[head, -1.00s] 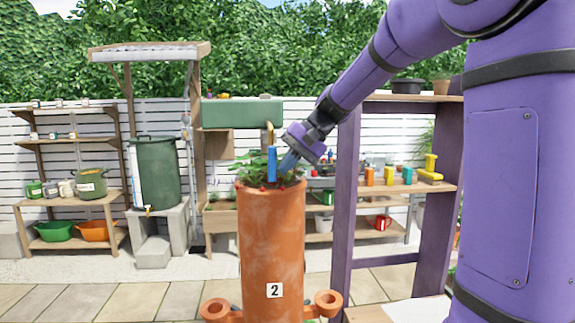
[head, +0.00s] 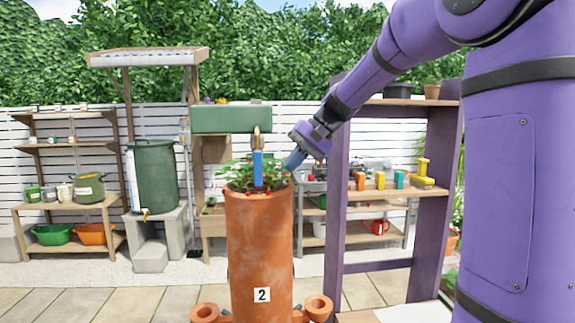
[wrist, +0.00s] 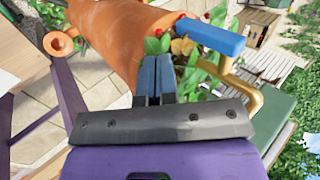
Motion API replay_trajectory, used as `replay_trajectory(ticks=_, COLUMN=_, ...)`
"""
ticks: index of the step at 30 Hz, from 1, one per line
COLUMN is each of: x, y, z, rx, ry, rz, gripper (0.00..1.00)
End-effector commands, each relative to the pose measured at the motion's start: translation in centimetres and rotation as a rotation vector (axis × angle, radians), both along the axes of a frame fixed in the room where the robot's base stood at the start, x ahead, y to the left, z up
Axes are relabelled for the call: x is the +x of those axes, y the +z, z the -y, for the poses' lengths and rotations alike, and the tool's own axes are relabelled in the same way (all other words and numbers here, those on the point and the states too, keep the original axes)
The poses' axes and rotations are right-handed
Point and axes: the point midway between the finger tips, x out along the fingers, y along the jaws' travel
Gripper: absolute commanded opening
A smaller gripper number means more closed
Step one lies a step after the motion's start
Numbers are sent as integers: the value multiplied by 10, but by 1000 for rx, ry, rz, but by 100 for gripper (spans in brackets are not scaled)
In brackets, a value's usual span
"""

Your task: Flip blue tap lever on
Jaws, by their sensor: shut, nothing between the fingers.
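The blue tap lever (head: 257,168) hangs straight down below the brass tap (head: 257,141), in front of the green tank (head: 225,119). In the wrist view the blue lever (wrist: 208,36) joins the bent brass tap (wrist: 246,90), to the upper right of my fingers. My gripper (head: 292,162) is just right of the lever in the head view, with a small gap between them. In the wrist view my gripper's two blue fingers (wrist: 154,80) are together with nothing between them, apart from the lever.
A tall terracotta planter (head: 260,240) marked 2, with leafy plants and red fruit on top, stands below the tap. A purple-framed shelf (head: 334,215) stands close right of it. A green barrel (head: 155,178) and a side shelf stand left. Open paving lies in front.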

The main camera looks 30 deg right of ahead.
Motion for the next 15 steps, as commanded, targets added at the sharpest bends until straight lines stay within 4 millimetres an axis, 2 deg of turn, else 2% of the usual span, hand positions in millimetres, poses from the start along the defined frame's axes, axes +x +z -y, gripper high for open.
replay_trajectory(ticks=15, x=-24, y=45, z=60, rx=-2, ry=-2, rz=-1, gripper=0)
